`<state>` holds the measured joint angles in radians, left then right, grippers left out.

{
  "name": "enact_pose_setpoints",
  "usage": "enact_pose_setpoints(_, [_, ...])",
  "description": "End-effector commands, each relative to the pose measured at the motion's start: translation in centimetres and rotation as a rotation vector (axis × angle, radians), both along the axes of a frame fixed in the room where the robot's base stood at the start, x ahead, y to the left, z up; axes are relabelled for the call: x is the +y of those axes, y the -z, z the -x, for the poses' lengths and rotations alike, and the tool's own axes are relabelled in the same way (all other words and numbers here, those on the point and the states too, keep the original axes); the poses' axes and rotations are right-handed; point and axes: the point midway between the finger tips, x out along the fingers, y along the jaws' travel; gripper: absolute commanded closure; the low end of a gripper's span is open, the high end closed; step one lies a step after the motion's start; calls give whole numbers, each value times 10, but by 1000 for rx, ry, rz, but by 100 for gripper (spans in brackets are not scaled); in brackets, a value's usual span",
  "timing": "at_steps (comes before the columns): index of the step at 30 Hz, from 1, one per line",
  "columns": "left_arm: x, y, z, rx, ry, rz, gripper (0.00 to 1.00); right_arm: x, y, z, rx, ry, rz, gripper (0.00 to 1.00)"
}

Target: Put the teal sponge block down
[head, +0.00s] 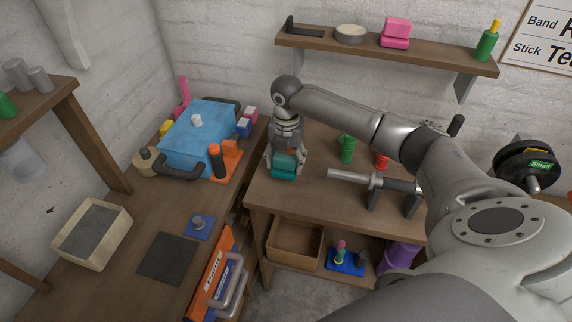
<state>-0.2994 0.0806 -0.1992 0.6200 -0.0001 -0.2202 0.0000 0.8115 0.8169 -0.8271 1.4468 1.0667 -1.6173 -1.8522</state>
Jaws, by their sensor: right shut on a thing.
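My right arm reaches in from the right, and its gripper (286,158) points down over the left part of the wooden bench (310,188). The right gripper is shut on the teal sponge block (284,171), with a finger at each side. The block is just above or touching the bench top; I cannot tell which. Its upper part is partly covered by the gripper. My left gripper is not in view.
A green cup-like thing (347,148) and a red one (382,160) stand right of the gripper. A grey bar on stands (365,180) lies nearer the front. Left, another bench carries a blue box (200,140) and an orange-based tool (228,158). A shelf (390,52) hangs behind.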

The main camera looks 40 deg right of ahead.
Motion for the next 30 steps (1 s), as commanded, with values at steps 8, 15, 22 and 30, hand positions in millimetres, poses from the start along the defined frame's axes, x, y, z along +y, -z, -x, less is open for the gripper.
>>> enact_pose_setpoints(8, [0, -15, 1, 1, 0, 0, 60, -4, 21, -4, 5, -1, 0, 64])
enact_pose_setpoints(15, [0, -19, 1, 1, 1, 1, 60, -4, 39, -5, 1, -2, 1, 64])
enact_pose_setpoints(22, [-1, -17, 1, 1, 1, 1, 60, -4, 41, -5, 1, -1, 1, 64])
enact_pose_setpoints(30, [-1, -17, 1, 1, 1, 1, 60, -4, 42, -5, 1, -1, 1, 16])
